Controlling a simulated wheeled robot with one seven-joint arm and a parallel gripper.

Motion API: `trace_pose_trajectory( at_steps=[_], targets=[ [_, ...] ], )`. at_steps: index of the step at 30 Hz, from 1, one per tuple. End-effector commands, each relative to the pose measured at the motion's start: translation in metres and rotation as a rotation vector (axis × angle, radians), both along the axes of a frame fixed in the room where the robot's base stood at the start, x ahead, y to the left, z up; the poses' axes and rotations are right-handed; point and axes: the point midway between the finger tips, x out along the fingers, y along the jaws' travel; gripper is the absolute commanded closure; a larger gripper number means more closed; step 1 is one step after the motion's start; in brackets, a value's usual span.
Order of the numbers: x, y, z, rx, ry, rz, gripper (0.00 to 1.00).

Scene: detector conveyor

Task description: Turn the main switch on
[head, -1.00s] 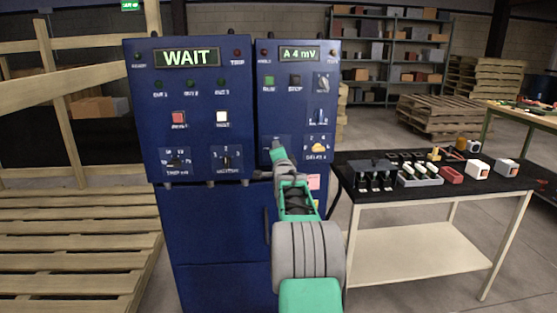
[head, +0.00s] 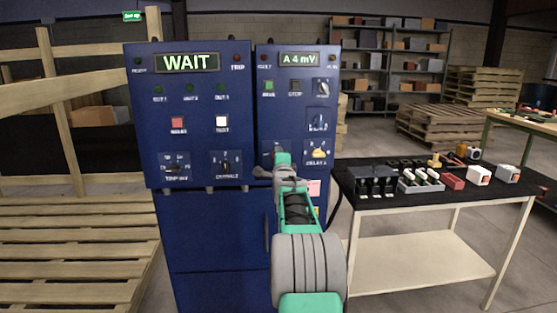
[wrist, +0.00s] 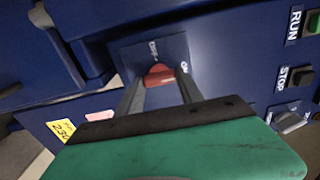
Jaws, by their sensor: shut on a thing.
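The main switch, a red knob (wrist: 160,75) on a dark plate with OFF and ON marks, shows in the wrist view between my two fingers. My gripper (wrist: 162,88) is shut on this knob. The knob points toward a spot between the two marks as far as I can see; its exact angle is hard to tell. In the head view my gripper (head: 278,155) is at the lower left of the right-hand blue panel (head: 295,110), and my wrist hides the switch there.
The left-hand blue panel (head: 200,105) shows WAIT on its display (head: 187,63). The right-hand display (head: 299,59) reads A 4 mV. In the wrist view the RUN button (wrist: 315,22) and STOP button (wrist: 297,77) are right of my fingers. A black-topped table (head: 400,212) stands to the right.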

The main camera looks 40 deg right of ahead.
Motion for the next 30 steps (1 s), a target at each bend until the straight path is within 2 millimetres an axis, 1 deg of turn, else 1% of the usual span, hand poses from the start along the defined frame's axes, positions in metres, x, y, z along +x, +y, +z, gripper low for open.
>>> trace_pose_trajectory(
  at_steps=[2,3,11,20,23,30],
  targets=[
    [0.0,0.0,0.001,0.001,-0.003,0.001,0.97],
    [0.0,0.0,0.001,0.001,-0.003,0.001,0.56],
    [0.0,0.0,0.001,-0.001,-0.001,0.001,0.35],
    [-0.003,0.002,0.001,-0.001,-0.001,0.0,0.35],
    [-0.012,0.008,0.002,-0.001,-0.002,0.0,0.35],
    [-0.048,0.034,0.002,-0.001,-0.002,0.0,0.35]
  ],
)
